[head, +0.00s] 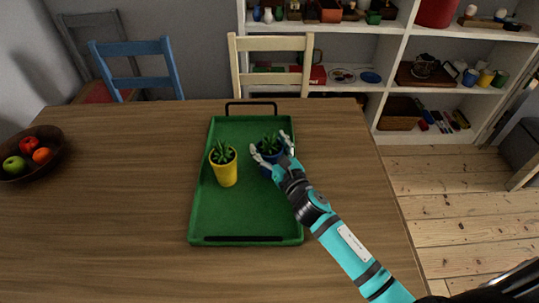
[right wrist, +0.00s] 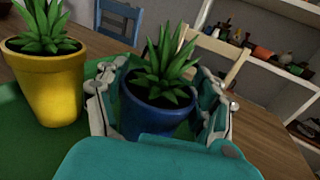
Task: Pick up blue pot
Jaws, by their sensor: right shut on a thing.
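The blue pot (head: 265,158) with a spiky green plant stands at the right side of the green tray (head: 245,215) on the table. My right gripper (head: 271,150) is around it, a finger on each side. In the right wrist view the blue pot (right wrist: 155,108) sits between the two fingers of my right gripper (right wrist: 160,110), which is shut on it. I cannot tell whether the pot is clear of the tray. My left gripper is not in view.
A yellow pot (head: 226,174) with a plant stands left of the blue pot on the tray. A fruit bowl (head: 50,158) is at the table's left edge. Chairs, one blue (head: 135,48) and one cream (head: 271,44), stand behind the table. The tabletop (head: 110,220) left of the tray is clear.

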